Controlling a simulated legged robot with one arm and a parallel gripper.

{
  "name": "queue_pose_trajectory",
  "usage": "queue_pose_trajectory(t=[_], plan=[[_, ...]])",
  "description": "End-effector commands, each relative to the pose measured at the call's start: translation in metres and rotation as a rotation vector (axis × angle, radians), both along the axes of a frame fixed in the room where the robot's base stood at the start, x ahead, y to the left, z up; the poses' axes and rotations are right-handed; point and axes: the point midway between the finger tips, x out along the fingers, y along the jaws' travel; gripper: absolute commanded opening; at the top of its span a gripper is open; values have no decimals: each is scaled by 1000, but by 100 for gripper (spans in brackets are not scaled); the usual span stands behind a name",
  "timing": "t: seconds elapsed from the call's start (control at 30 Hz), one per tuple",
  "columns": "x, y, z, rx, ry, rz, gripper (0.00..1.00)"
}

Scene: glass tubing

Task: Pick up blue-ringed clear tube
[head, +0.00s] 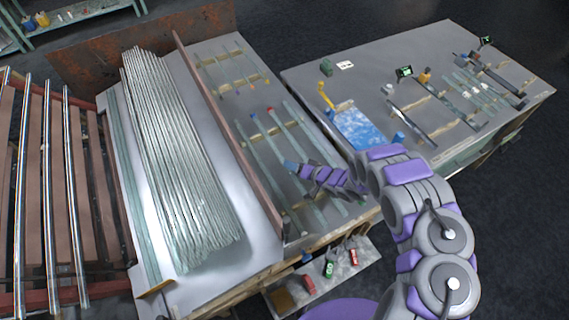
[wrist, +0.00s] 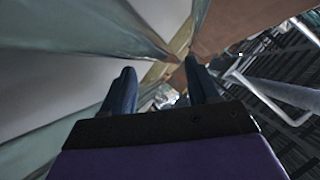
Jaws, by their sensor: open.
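Several clear tubes lie side by side on the middle table in the head view. A clear tube with a blue mark (head: 256,121) at its far end lies beside a red-marked tube (head: 273,115). Another tube with a dark bluish end (head: 240,128) lies to its left. My gripper (head: 290,165) is over the middle of these tubes, and my wrist hides parts of them. In the wrist view my gripper (wrist: 160,82) has its two dark fingers apart, with no tube seen between them. Blurred greenish glass crosses the upper left there; I cannot tell which tube it is.
A thick bundle of glass tubes (head: 175,150) lies to the left, behind a raised brown rail (head: 228,135). Wooden strips (head: 262,134) run under the tubes. Small bottles stand on a low shelf (head: 325,275) in front.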

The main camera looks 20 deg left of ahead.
Motion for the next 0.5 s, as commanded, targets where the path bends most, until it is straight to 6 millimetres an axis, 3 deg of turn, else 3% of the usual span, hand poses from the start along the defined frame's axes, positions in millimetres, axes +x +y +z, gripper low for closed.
queue_pose_trajectory(t=[0.2, 0.5], plan=[[8, 28, -14, 1, -3, 3, 60], [10, 34, -18, -3, 2, 1, 60]])
